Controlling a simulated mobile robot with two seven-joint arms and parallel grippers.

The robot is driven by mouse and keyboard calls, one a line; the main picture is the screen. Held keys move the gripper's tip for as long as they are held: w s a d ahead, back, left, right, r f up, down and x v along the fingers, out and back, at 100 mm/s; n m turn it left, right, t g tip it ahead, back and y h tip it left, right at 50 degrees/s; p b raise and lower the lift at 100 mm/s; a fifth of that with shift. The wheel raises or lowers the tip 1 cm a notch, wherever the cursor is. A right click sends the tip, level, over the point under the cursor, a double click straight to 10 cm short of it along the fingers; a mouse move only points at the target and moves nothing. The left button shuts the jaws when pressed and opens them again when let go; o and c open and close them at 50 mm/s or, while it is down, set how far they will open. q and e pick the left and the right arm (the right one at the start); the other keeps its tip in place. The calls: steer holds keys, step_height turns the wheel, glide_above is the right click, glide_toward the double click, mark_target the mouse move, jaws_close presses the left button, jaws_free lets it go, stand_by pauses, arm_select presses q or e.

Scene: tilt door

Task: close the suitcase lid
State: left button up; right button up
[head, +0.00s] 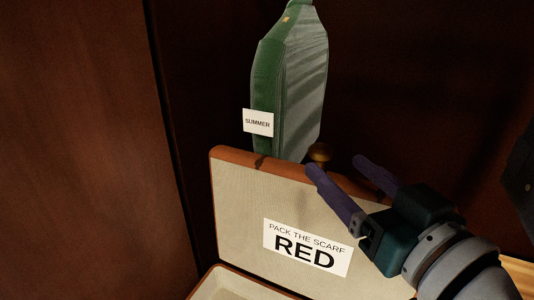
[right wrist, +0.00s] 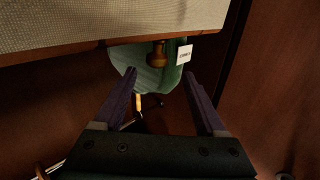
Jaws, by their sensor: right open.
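The suitcase lid (head: 237,200) stands raised in the head view, its beige lining facing me and a brown rim along its top. A white label on it reads "PACK THE SCARF RED". Part of the suitcase base (head: 240,285) shows at the bottom edge. A round brown knob (head: 320,152) sits at the lid's top edge. My right gripper (head: 336,164) is open near this edge, in front of the lid's right part. In the right wrist view, the knob (right wrist: 157,58) appears between and beyond the open fingertips (right wrist: 159,74), below the lid (right wrist: 100,20). My left gripper is out of view.
A green garment bag (head: 292,85) with a white "SUMMER" tag (head: 258,122) hangs behind the lid. A brown wooden panel (head: 80,150) stands at the left. Dark wood lies behind. The space above the lid's right part looks clear.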

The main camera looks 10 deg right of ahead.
steer(key=shift+w+d+f, duration=0.15)
steer(key=shift+w+f, duration=0.15)
steer(key=shift+w, duration=0.25)
steer(key=w+a+b, duration=0.1)
steer(key=w, duration=0.8)
steer(key=shift+a, duration=0.15)
jaws_close()
stand_by(0.8)
